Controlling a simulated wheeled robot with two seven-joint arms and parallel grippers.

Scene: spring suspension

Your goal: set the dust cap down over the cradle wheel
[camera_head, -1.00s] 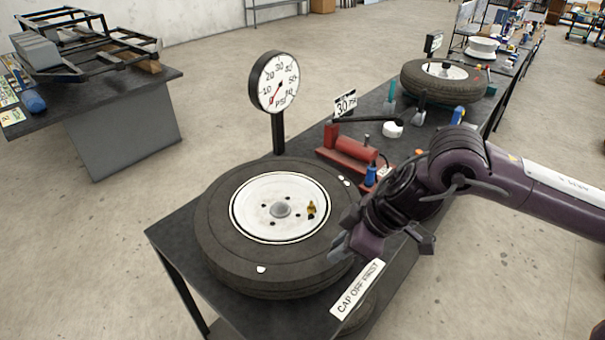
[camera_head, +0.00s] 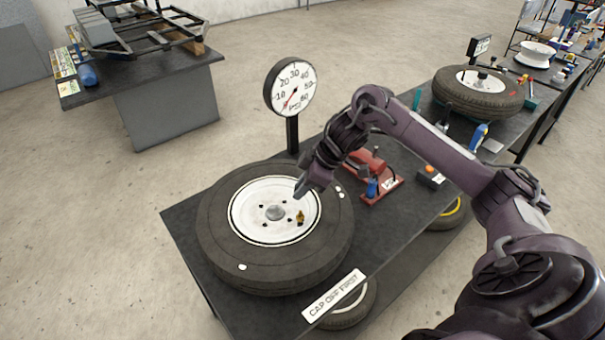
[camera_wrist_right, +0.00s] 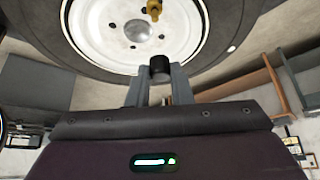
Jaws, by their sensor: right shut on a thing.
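The wheel (camera_head: 230,248) lies flat on the near bench, with a white disc, a grey hub dome and a brass valve stem (camera_head: 300,217). In the right wrist view the wheel (camera_wrist_right: 100,30) and brass stem (camera_wrist_right: 153,9) fill the top. A small black cylindrical cap (camera_wrist_right: 160,67), seemingly the dust cap, is held between the fingertips of my right gripper (camera_wrist_right: 160,82). In the head view the right gripper (camera_head: 303,190) is above the far right of the white disc, just beyond the stem, and the cap is too small to make out. My left gripper is not in view.
A pressure gauge (camera_head: 292,88) stands on a post behind the wheel. A red tool (camera_head: 382,190) is to the right on the bench. A "CAP OFF FIRST" sign (camera_head: 334,295) is at the front edge. Another tyre (camera_head: 470,98) lies farther back.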

